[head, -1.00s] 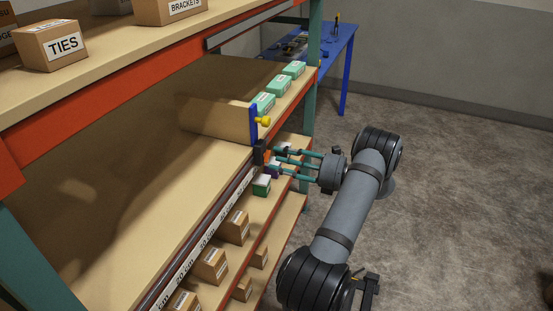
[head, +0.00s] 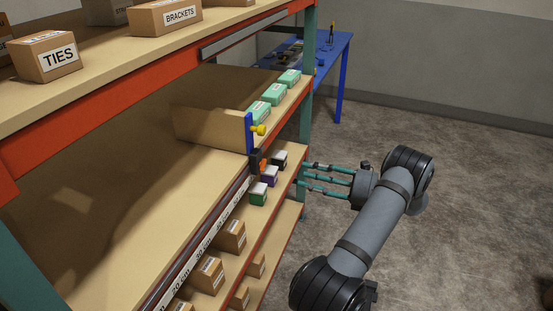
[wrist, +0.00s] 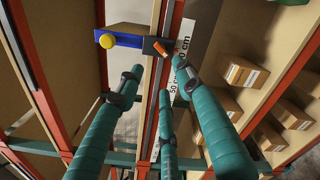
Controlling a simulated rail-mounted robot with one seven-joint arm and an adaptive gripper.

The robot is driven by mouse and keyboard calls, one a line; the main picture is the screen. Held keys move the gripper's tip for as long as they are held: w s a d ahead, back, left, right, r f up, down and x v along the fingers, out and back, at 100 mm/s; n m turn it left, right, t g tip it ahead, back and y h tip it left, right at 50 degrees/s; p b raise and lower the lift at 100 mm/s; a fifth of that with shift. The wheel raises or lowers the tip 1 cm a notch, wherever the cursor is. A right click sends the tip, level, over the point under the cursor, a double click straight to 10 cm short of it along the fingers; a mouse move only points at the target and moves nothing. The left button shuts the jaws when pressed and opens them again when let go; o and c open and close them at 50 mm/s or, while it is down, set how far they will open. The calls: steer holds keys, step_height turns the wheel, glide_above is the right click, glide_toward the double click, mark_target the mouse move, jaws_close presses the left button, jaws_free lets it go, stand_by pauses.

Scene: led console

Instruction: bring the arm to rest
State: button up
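My gripper (head: 302,178) has teal fingers that stand apart with nothing between them. It hangs in the free space to the right of the shelf rack, clear of the shelf edge. In the wrist view the spread fingers (wrist: 158,78) point toward the rail with its cm scale (wrist: 192,50). A black block with an orange pointer (wrist: 160,47) sits on this rail. A blue plate (wrist: 122,39) with a yellow knob (wrist: 106,41) stands beside the block. In the head view the blue plate (head: 249,133) stands at the end of a board on the shelf.
The rack shelf (head: 150,225) fills the left side. Green boxes (head: 259,111), small coloured boxes (head: 258,194) and cartons (head: 231,236) stand along its edges. A blue table (head: 340,65) stands at the back. The floor (head: 470,190) on the right is clear.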

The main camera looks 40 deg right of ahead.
mark_target(265, 165)
steer(key=x, duration=1.2)
steer(key=shift+a, duration=0.15)
steer(key=shift+r, duration=0.1)
